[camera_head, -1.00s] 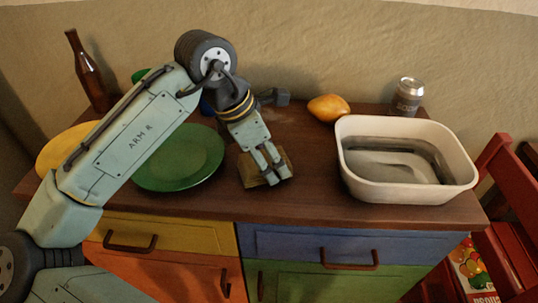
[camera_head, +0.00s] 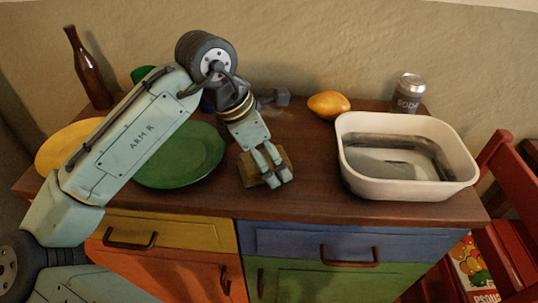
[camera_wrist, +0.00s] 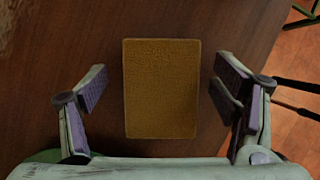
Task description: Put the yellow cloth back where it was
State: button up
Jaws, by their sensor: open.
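The yellow cloth (camera_wrist: 161,88) is a flat, mustard-coloured rectangle on the dark wooden top. In the wrist view it lies between the fingers of my gripper (camera_wrist: 160,92), with a gap on each side. My gripper is open and points down at the cloth. In the head view my gripper (camera_head: 274,178) is over the cloth (camera_head: 249,172), and its fingers hide part of it. I cannot tell how high the fingertips are above the top.
A green plate (camera_head: 180,165) is left of the cloth, with a yellow plate (camera_head: 58,150) and brown bottle (camera_head: 88,70) beyond. A white basin (camera_head: 405,190) stands right, with a soda can (camera_head: 408,92) and orange fruit (camera_head: 329,105) behind. Bare wood (camera_head: 312,180) lies between cloth and basin.

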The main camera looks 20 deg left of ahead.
jog(key=v, duration=1.2)
jog(key=shift+s+f, duration=0.1)
